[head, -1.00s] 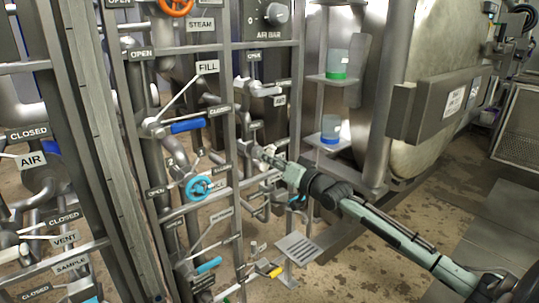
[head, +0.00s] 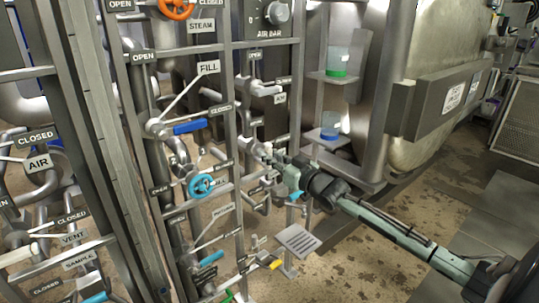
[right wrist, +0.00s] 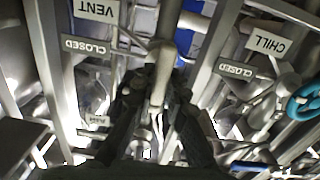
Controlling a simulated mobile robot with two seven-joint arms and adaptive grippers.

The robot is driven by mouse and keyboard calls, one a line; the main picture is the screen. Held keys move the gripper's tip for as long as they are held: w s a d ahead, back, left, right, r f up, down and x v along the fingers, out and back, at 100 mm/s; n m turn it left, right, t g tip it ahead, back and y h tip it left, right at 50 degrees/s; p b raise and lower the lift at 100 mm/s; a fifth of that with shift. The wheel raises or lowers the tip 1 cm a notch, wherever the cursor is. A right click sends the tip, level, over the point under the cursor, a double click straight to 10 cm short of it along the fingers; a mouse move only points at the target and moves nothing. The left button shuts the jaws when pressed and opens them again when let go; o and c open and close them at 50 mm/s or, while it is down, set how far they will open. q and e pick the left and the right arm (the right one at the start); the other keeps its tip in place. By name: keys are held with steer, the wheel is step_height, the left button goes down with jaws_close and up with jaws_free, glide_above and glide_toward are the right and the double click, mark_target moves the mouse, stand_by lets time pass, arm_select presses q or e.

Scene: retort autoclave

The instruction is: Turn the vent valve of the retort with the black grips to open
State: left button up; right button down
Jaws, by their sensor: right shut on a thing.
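In the right wrist view a pale lever handle (right wrist: 163,68) runs between my fingers, close to an upside-down VENT label (right wrist: 96,8) and a CLOSED label (right wrist: 87,46). My right gripper (right wrist: 155,92) is shut on this handle. In the head view my right gripper (head: 272,159) reaches in from the right to the right-hand side of the near pipe rack, where its fingers mostly hide the handle. I cannot tell the exact lever angle. Black grips on the retort cannot be made out. My left gripper is not in view.
A blue handwheel (head: 201,186) and a blue-handled FILL lever (head: 189,127) sit left of the gripper on the rack. The large steel retort (head: 430,60) stands right, beside a shelf post with two beakers.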

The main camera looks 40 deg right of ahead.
stand_by(0.3)
steer(key=c, duration=1.5)
jaws_free()
steer(key=shift+c, duration=0.2)
steer(key=s, duration=1.2)
steer(key=shift+d, duration=0.45)
